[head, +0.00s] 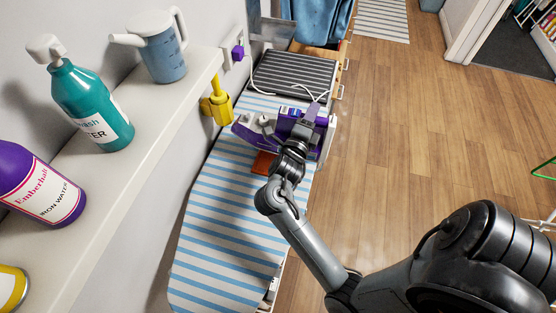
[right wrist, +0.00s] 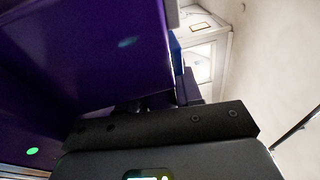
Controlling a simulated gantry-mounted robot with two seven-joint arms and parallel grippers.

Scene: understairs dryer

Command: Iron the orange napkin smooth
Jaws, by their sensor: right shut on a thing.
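An orange napkin (head: 264,163) lies on the blue-and-white striped ironing board (head: 225,235) in the head view. Only a small part of it shows; the rest is hidden by the iron and my right arm. The purple and white iron (head: 258,135) is over the far part of the napkin; I cannot tell whether it touches the cloth. My right gripper (head: 300,128) is shut on the iron. In the right wrist view the purple body of the iron (right wrist: 90,55) fills the upper left, close to the gripper. My left gripper is not in view.
A ribbed grey iron rest (head: 295,75) is at the board's far end, with a white cord beside it. A shelf (head: 150,130) on the left holds a teal bottle (head: 92,108), a purple bottle (head: 40,185) and a jug (head: 162,55).

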